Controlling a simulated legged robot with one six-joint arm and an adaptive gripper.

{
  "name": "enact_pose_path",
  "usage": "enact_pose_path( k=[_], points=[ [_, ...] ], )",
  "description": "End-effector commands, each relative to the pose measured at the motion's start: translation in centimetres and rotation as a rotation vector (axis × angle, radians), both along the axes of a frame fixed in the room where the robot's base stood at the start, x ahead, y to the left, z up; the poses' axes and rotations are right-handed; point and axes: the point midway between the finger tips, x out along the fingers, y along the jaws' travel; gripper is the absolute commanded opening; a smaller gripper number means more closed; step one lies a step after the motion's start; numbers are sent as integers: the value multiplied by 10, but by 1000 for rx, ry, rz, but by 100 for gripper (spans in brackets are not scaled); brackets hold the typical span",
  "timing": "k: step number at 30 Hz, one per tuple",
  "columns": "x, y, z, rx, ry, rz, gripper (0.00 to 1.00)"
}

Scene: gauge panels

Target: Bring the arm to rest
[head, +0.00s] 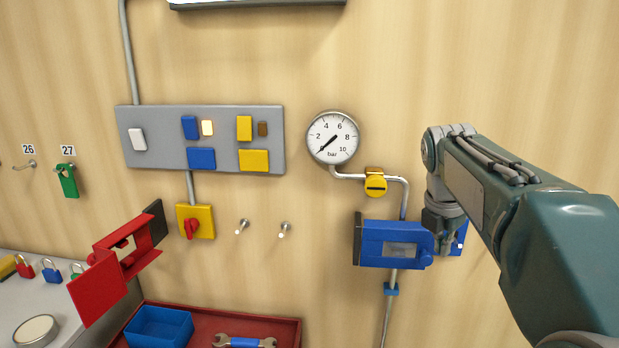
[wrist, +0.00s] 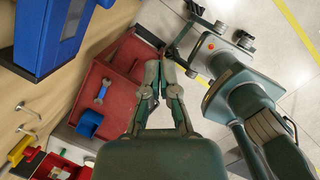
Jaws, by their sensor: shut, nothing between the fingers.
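My arm (head: 480,185) reaches in from the right in the head view, its upper link raised and its wrist bent down in front of a blue box-like device (head: 385,240) on the wall. My gripper (wrist: 160,66) shows in the wrist view with its two fingers together, shut and empty. It points down past the wall, over the floor side of a red tray (wrist: 126,52).
A pressure gauge (head: 333,138), a yellow valve (head: 375,184) and a grey switch panel (head: 215,160) are on the wall. An open red lockout piece (head: 115,265) is at left. A wrench (head: 245,342) and blue bin (head: 160,327) sit below. My own body fills the wrist view's right.

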Motion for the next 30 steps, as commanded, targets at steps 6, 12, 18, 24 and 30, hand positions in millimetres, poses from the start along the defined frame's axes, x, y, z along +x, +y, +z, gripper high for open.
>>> enact_pose_path(
  k=[6,12,18,24,30],
  points=[
    [-40,34,-4,99,-141,-353,0],
    [-77,62,-16,222,-256,-701,0],
    [-115,86,-35,368,-345,-1052,0],
    [-153,106,-61,530,-400,-1407,0],
    [-185,122,-89,689,-418,-1736,0]
  ],
)
